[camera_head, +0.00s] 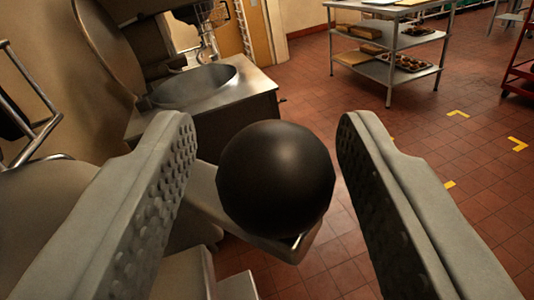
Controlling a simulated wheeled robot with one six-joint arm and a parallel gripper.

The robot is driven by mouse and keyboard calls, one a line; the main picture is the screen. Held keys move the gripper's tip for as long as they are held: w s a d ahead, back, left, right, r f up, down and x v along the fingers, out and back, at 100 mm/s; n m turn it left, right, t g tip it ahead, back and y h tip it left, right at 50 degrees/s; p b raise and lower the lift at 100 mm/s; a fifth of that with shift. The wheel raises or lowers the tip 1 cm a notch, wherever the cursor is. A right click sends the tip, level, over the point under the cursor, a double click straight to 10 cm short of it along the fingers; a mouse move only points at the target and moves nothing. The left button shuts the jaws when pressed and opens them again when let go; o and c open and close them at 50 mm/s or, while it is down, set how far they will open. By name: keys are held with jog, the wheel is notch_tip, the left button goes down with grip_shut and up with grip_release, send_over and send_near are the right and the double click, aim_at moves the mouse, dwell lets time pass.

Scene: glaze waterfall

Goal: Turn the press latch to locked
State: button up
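A round black knob (276,180) sits in the middle of the view. It appears to belong to the press latch, but most of what bears it is hidden behind it. A pale metal part (296,246) shows just below the knob. My gripper (268,135) is open, with one textured finger on the left of the knob and one on the right. A gap shows between the knob and each finger. Whether the latch is locked cannot be told.
A metal counter with a round basin (195,86) stands behind on the left. A steel shelf rack (388,65) with trays of baked goods stands at the back. A red frame (520,72) is at the far right. The tiled floor (440,150) is open on the right.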

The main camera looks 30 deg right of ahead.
dwell(0.3)
jog(key=v, duration=1.7)
jog(key=shift+s, duration=0.2)
